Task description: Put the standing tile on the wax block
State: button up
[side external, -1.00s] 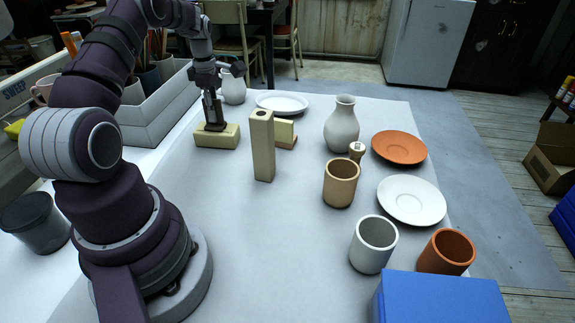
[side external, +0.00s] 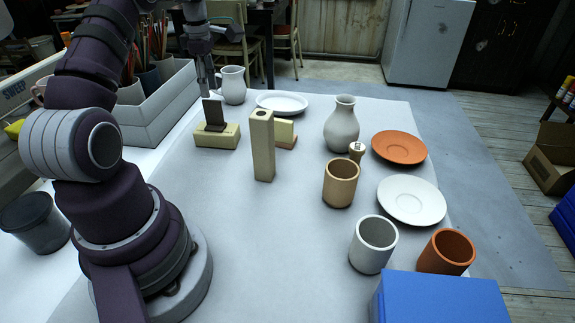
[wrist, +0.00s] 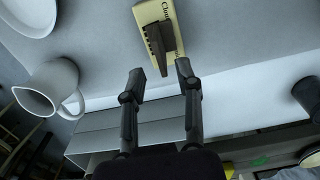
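The dark grey tile (side external: 214,112) stands upright on the cream wax block (side external: 217,140) at the left of the table. In the wrist view the tile (wrist: 158,45) is seen from above, near the middle of the block (wrist: 148,13), which has dark lettering on it. My gripper (side external: 209,92) is raised above and behind the block, apart from the tile. In the wrist view its two fingers (wrist: 160,68) are spread with nothing between them.
A white jug (side external: 232,85) stands close behind my gripper. A tall beige pillar (side external: 263,147) and a yellow piece on a reddish base (side external: 285,132) stand to the right. A grey bin (side external: 160,105) lies left. The front middle of the table is clear.

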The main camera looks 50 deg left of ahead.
notch_tip(320, 180, up, 5)
jog(key=shift+r, duration=0.15)
jog(key=w+d+r+m+t+y, duration=0.1)
jog(key=d+r+m, duration=0.2)
jog(key=d+m, duration=0.3)
jog(key=w+d+r+m+t, duration=0.1)
jog(key=d+r+m, duration=0.3)
jog(key=d+m, duration=0.15)
jog(key=s+d+f+m+t, duration=0.1)
jog(key=s+d+f+m, duration=0.1)
jog(key=s+d+m, duration=0.2)
jog(key=s+d+f+m+t+h, duration=0.1)
jog(key=s+d+m, duration=0.3)
jog(key=d+m, duration=0.6)
jog(key=shift+s+d+f+m+t, duration=0.15)
jog(key=shift+d+f+m+t, duration=0.3)
jog(key=shift+m+t, duration=0.35)
